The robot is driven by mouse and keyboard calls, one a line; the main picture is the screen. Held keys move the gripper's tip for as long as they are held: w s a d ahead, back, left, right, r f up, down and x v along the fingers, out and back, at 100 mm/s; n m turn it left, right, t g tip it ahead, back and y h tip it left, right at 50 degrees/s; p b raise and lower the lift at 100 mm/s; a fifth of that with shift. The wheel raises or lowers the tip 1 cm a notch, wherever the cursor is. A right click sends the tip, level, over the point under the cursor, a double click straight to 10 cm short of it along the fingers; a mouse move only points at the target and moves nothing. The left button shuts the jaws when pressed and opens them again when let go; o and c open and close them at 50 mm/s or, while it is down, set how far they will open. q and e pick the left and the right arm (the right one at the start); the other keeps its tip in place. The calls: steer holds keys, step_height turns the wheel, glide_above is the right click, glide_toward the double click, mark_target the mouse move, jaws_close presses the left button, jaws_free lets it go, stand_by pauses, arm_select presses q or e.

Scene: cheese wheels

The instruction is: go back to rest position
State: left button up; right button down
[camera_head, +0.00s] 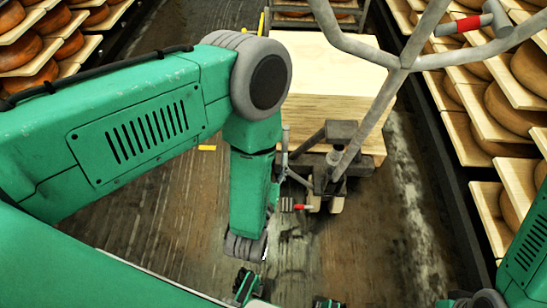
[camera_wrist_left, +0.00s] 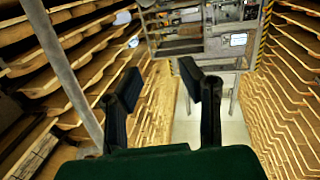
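My left arm (camera_head: 140,130) comes in from the left in the head view, bends at a grey joint and hangs down over the floor. In the left wrist view my left gripper (camera_wrist_left: 158,82) has its two dark fingers spread apart with nothing between them. Small green and dark parts of mine show at the bottom edge of the head view, and I cannot tell which arm they belong to. Part of my right arm (camera_head: 525,262) shows at the lower right corner. My right gripper cannot be made out.
A pallet truck (camera_head: 345,150) with a grey tubular handle stands ahead, close to my left forearm. Behind it is a stack of pale boards (camera_head: 325,75). Cheese wheels on shelves (camera_head: 515,105) line both sides. The wet floor (camera_head: 170,215) between is clear.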

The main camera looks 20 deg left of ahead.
stand_by(0.3)
arm_select(q)
steer(key=s+a+f+m+g, duration=0.1)
steer(key=s+a+f+g, duration=0.55)
steer(key=a+g, duration=0.25)
steer(key=s+a+g, duration=0.2)
steer(key=s+g, duration=0.2)
steer(key=s, duration=0.4)
steer(key=s+a+g+h, duration=0.1)
steer(key=s+a+g, duration=0.2)
steer(key=s, duration=0.5)
steer(key=shift+s+r+m+g, duration=0.15)
steer(key=shift+r+m+g, duration=0.2)
steer(key=shift+g, duration=0.35)
steer(key=shift+a, duration=0.1)
steer(key=shift+w, duration=0.2)
